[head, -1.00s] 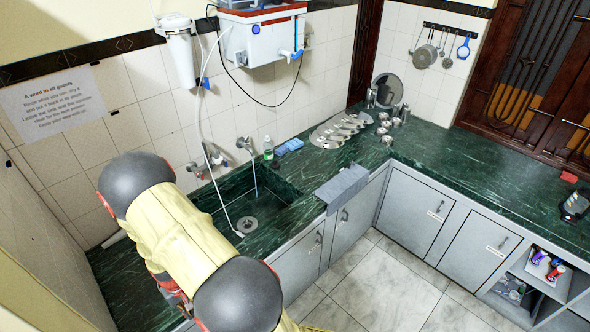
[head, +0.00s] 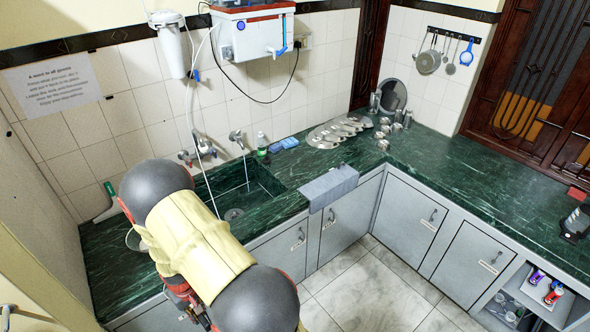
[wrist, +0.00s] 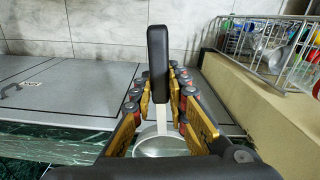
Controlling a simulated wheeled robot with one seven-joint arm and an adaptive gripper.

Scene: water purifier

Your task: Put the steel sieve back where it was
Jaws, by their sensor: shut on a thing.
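My gripper (wrist: 160,100) is shut on the steel sieve in the wrist view. The sieve's black handle (wrist: 158,50) stands up between the fingers, and its round metal bowl (wrist: 160,145) shows below, partly covered by the gripper. In the head view a round metal rim (head: 134,240), probably the sieve's bowl, shows at the left of my arm over the counter. My gripper itself is hidden there by my arm.
The green counter (head: 480,180) runs along both walls, with a sink (head: 245,195) near my arm. Plates (head: 335,132) and steel cups stand by the corner. A wire dish rack (wrist: 262,48) stands right in the wrist view.

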